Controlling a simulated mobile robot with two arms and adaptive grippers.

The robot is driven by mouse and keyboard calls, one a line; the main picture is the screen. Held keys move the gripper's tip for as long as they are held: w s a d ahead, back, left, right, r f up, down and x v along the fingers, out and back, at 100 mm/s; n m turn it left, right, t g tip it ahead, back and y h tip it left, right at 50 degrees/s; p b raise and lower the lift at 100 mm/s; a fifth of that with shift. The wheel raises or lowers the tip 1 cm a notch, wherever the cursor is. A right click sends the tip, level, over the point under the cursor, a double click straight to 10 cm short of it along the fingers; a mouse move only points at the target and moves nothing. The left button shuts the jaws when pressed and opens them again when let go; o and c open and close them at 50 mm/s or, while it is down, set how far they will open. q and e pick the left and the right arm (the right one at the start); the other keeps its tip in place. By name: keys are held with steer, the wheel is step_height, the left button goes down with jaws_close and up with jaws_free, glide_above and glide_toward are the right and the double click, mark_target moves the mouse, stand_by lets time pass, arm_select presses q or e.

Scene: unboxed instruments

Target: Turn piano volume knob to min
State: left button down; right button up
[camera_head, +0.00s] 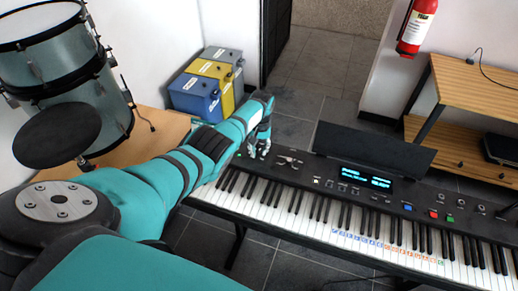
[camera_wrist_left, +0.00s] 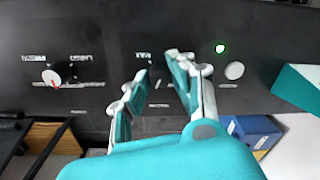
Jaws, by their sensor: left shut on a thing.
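The black piano (camera_head: 330,224) runs across the lower right of the head view, with its control panel behind the white keys. My left gripper (camera_head: 259,150) is at the left end of this panel, pointing down. In the left wrist view, the gripper (camera_wrist_left: 158,68) has its fingers around a small control on the panel (camera_wrist_left: 105,60), shut on it. The fingers mostly hide this control, so its setting cannot be read. A white knob with a red mark (camera_wrist_left: 51,78) is to the left, and a plain white knob (camera_wrist_left: 234,70) to the right. My right gripper is not in view.
A green-ringed button (camera_wrist_left: 220,48) is close to the fingers. A lit display (camera_head: 365,178) and a music stand (camera_head: 372,148) are farther right. Blue, yellow and grey boxes (camera_head: 196,98) stand behind my arm; drums (camera_head: 58,62) are at left.

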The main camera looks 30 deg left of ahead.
arm_select(q)
steer(key=n, duration=0.3)
steer(key=shift+w+r+n, duration=0.1)
steer(key=shift+n, duration=0.3)
steer(key=n, duration=0.8)
steer(key=shift+a, duration=0.1)
steer(key=n, duration=0.3)
steer(key=shift+n+h, duration=0.3)
steer(key=n, duration=0.3)
steer(key=shift+n, duration=0.4)
steer(key=n, duration=0.8)
steer(key=shift+p, duration=0.4)
steer(key=shift+n, duration=1.8)
